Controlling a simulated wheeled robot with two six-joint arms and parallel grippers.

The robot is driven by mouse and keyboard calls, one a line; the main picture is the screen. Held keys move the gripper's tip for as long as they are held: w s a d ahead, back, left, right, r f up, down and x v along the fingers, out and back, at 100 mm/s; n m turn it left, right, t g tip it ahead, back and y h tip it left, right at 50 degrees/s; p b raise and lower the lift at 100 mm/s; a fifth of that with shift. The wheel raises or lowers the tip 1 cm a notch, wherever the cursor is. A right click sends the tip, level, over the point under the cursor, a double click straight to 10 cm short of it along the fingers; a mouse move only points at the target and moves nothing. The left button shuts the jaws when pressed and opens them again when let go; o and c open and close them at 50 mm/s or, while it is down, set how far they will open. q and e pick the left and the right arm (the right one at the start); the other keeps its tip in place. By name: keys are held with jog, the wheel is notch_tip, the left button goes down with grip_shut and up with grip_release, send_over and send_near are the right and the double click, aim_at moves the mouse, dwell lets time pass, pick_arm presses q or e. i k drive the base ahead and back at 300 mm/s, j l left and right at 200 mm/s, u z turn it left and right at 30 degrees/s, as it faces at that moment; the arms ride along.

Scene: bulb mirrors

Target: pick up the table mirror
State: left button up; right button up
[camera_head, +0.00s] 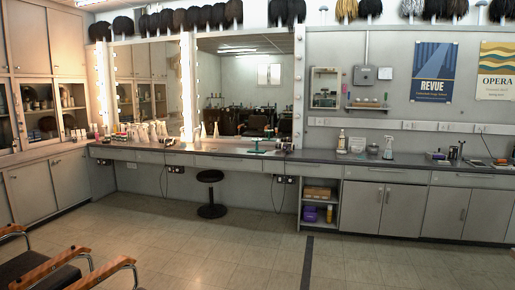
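I cannot clearly make out a separate table mirror on the long counter (235,151). Two large wall mirrors stand behind it, a left one (150,65) and a wider right one (225,75), edged with lit bulbs. Small items stand on the counter in front of the right mirror, among them a green thing (257,148), too small to identify. A small framed cabinet or mirror (325,88) hangs on the wall to the right. Neither of my grippers is in view.
A black stool (211,208) stands before the counter. Wooden-armed chairs (50,268) fill the lower left. Grey cupboards (380,207) line the right, with bottles (341,141) and a spray bottle (388,148) on top. The middle floor (230,255) is clear.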

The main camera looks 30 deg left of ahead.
aim_at(257, 146)
jog(key=i, duration=0.8)
jog(key=i+u, duration=0.15)
jog(key=i, duration=0.5)
jog(key=i+u, duration=0.15)
jog(key=i, duration=0.5)
jog(key=i+l+u, duration=0.2)
jog(key=i, duration=0.5)
jog(key=i+u, duration=0.2)
jog(key=i, duration=0.45)
jog(key=i+l+u, duration=0.2)
jog(key=i, duration=0.45)
jog(key=i+l+u, duration=0.2)
jog(key=i, duration=0.45)
